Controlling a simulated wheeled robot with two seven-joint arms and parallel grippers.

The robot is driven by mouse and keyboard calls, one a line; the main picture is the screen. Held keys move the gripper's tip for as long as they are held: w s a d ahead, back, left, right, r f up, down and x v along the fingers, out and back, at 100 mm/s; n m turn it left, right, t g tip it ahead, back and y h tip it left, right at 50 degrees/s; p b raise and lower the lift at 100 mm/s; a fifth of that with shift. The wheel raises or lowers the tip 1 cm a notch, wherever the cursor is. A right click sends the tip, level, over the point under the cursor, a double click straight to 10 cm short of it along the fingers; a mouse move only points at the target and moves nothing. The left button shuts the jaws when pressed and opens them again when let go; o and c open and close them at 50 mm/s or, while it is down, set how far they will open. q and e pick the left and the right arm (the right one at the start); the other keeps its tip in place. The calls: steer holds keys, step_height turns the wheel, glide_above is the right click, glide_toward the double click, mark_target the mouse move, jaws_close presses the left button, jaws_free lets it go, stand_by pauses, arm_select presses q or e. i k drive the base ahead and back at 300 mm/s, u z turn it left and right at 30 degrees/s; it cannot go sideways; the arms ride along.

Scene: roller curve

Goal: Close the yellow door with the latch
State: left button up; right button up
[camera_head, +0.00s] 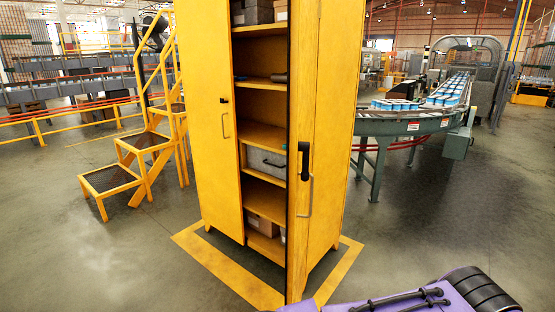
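A tall yellow cabinet stands in the middle of the camera_head view. Its left door (208,160) covers the left part of the front and carries a slim handle and a small black fitting. The yellow door with the latch (304,110), on the right, stands open, swung out towards me, with its near edge dark. The black latch (304,160) sits on this door, above a slim metal handle (305,197). Neither of my grippers shows. Only a purple and black part of my own arm is in view at the bottom right, apart from the latch in the picture.
Open shelves (264,134) inside the cabinet hold boxes and a grey bin (266,163). Yellow steps (135,165) stand to the left. A roller conveyor (400,122) with blue-and-white packs curves away on the right. Grey floor (420,220) is clear right of the cabinet.

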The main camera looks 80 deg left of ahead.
mark_target(303, 15)
steer(key=u, duration=1.1)
steer(key=i, duration=1.05)
steer(key=u, duration=1.7)
steer(key=i, duration=0.45)
steer(key=u, duration=1.25)
steer(key=k, duration=1.6)
steer(key=z, duration=1.2)
steer(key=i, duration=0.5)
steer(key=z, duration=0.05)
